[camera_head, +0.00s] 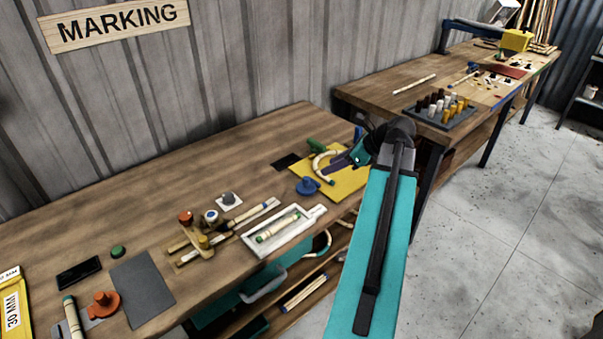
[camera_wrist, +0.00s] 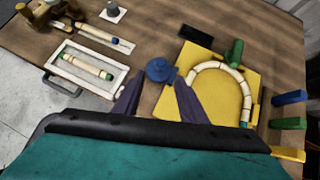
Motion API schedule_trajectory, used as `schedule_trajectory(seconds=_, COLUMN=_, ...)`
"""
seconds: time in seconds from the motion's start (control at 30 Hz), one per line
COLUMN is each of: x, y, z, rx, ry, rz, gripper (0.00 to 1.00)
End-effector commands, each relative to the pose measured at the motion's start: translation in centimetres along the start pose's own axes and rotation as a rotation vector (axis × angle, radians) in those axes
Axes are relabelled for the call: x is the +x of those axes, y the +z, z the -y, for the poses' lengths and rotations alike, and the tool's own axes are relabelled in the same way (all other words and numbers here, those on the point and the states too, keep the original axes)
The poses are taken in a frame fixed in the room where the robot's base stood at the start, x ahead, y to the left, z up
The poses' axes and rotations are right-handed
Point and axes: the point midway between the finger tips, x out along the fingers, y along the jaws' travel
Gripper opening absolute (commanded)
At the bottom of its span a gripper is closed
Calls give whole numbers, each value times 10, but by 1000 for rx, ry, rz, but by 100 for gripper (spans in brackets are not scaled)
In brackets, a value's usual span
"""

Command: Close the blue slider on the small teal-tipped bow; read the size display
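A pale curved bow (camera_wrist: 218,68) lies on the yellow board (camera_wrist: 205,112); the head view also shows it (camera_head: 318,162). Its lower right end has a small dark blue-teal tip. The round blue slider (camera_wrist: 160,70) sits left of the bow, apart from it, at the board's left edge; the head view shows it too (camera_head: 307,187). My gripper (camera_wrist: 159,84) is open, its two purple fingers spread low on either side of the slider; I cannot tell whether they touch it. A black rectangle, possibly the display (camera_wrist: 195,36), lies behind the board with no readable figures.
A green piece (camera_wrist: 235,52) stands against the bow's outer top. Blue, green and yellow blocks (camera_wrist: 289,97) lie right of the board. A white tray (camera_wrist: 60,69) with a banded rattan piece is on the left.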

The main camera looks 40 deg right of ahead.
Motion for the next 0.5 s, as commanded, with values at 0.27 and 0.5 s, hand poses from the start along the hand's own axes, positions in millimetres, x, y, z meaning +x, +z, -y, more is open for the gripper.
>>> schedule_trajectory(seconds=0.27, x=-4, y=-4, z=2, rx=6, ry=-6, rz=0, gripper=38)
schedule_trajectory(seconds=0.5, x=-5, y=-6, z=5, rx=10, ry=-10, rz=0, gripper=38)
